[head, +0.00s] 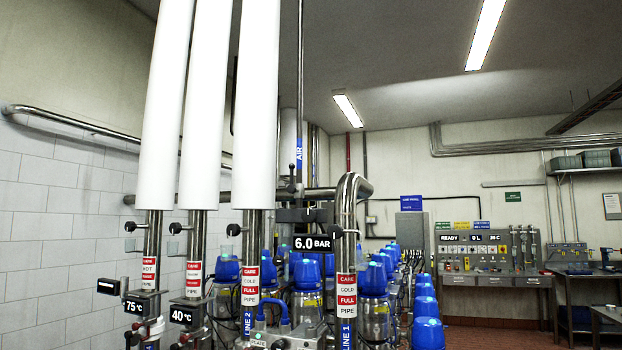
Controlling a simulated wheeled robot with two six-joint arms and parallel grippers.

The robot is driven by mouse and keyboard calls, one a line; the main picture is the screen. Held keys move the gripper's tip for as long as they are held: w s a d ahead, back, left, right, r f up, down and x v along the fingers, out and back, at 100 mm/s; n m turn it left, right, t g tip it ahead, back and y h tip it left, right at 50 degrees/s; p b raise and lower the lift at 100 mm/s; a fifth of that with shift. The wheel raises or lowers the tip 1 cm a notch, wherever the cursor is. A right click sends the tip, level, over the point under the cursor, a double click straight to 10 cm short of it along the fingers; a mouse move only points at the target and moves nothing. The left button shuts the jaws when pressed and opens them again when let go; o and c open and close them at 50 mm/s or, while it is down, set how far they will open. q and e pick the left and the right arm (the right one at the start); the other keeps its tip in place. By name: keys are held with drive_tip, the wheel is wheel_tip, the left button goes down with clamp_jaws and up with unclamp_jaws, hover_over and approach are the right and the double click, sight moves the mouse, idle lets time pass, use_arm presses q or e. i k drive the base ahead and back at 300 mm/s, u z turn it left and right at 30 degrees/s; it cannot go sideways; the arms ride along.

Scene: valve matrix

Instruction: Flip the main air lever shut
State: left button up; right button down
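A thin vertical pipe with a blue AIR label (299,149) comes down from the ceiling behind the front pipes. A small black-tipped part (291,170) stands just left of this pipe, below the label. It looks like a lever handle, but it is too small to tell its position for sure. A black display (312,243) reading 6.0 BAR sits lower down, in front of the blue-topped valves. Neither of my grippers is in view.
Three thick white-clad pipes (204,100) stand in front at left, with black knobs and red-and-white CARE labels (249,283). A bent steel pipe (346,230) stands right of them. Many blue-topped valves (374,279) fill the middle. A tool bench (490,281) stands at the back right.

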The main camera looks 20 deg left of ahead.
sight(292, 175)
drive_tip(key=u, duration=0.2)
drive_tip(key=i, duration=0.55)
drive_tip(key=u, duration=0.85)
drive_tip(key=i, duration=0.4)
drive_tip(key=u, duration=0.4)
